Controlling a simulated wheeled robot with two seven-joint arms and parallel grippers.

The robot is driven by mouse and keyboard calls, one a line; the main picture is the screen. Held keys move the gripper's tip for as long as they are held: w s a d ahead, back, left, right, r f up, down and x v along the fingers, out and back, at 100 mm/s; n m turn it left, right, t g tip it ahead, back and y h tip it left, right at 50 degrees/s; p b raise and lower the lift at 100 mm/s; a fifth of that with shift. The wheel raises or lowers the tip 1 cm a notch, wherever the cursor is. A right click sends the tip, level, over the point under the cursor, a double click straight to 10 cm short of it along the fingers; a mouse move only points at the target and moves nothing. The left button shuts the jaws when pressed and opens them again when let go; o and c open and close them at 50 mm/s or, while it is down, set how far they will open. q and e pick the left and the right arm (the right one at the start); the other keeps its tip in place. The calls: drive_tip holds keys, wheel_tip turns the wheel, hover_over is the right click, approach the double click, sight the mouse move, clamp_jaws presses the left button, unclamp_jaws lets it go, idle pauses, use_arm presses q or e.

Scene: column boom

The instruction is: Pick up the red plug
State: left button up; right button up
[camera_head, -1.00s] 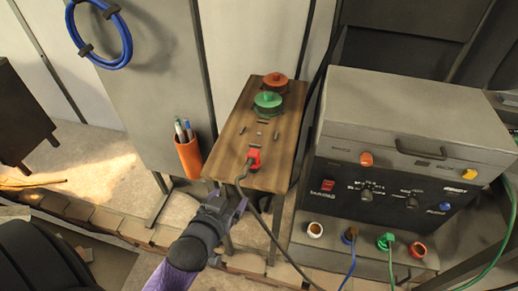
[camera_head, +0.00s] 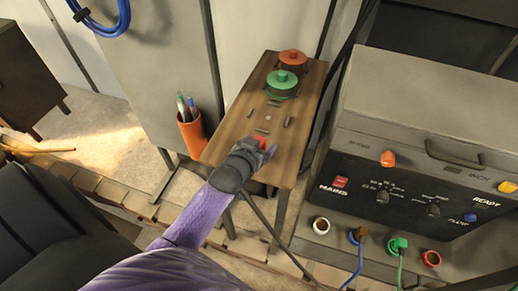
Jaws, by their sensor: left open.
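The red plug (camera_head: 262,142) is near the front end of the narrow wooden table (camera_head: 236,131). Only a small red part of it shows; my gripper and wrist hide the rest. My left gripper (camera_head: 260,150) is open, with its fingertips right at the plug. I cannot tell whether the fingers touch it or stand on both sides of it. A dark cable (camera_head: 267,222) shows below my wrist and runs down to the floor. My right gripper is not in view.
A green round knob (camera_head: 283,82) and a red-orange one (camera_head: 292,61) stand at the table's far end. An orange cup (camera_head: 192,134) with pens is to the left. A grey control box (camera_head: 405,130) with sockets below stands to the right.

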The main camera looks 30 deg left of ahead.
use_arm(q)
clamp_jaws()
idle(0.3)
